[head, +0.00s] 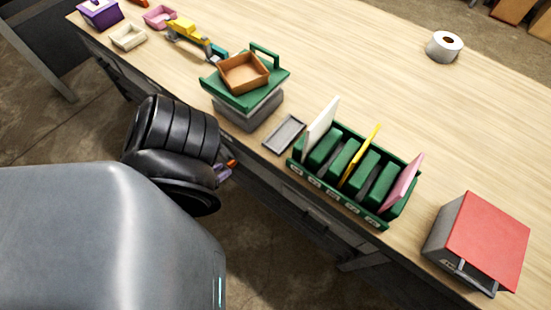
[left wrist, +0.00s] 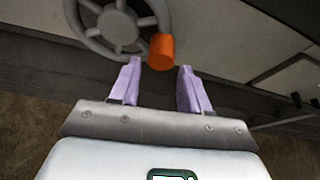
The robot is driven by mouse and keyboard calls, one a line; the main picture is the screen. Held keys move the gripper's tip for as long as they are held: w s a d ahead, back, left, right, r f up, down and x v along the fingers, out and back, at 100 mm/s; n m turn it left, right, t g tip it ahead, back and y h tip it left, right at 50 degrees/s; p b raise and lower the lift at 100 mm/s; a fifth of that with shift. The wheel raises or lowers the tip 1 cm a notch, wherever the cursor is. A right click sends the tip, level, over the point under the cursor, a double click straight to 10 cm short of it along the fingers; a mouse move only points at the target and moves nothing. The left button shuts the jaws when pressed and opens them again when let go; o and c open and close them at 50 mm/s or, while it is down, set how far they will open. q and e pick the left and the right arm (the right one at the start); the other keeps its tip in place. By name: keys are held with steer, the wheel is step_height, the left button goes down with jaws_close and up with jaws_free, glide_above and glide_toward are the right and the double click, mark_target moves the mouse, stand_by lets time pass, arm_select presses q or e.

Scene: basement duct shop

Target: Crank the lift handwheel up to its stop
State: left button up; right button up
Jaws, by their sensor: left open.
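The grey spoked handwheel (left wrist: 118,25) shows at the top of the left wrist view, cut off by the frame edge. Its orange crank knob (left wrist: 161,48) is at the wheel's lower right. My left gripper (left wrist: 159,69) is open, with its lilac fingers apart just below the knob; the knob's lower end lies near the gap between the tips. In the head view my left gripper (head: 222,173) is by the bench front, beside the orange knob (head: 232,164); my arm hides the wheel. The lift's green platform (head: 274,91) stands above its grey base, carrying a brown tray (head: 243,73).
A green slotted rack (head: 340,189) with upright panels and a grey tray (head: 285,134) sit right of the lift. A red-topped box (head: 487,240) is at lower right, a white roll (head: 444,46) at the back.

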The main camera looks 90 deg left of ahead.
arm_select(q)
steer(key=shift+v, duration=2.95)
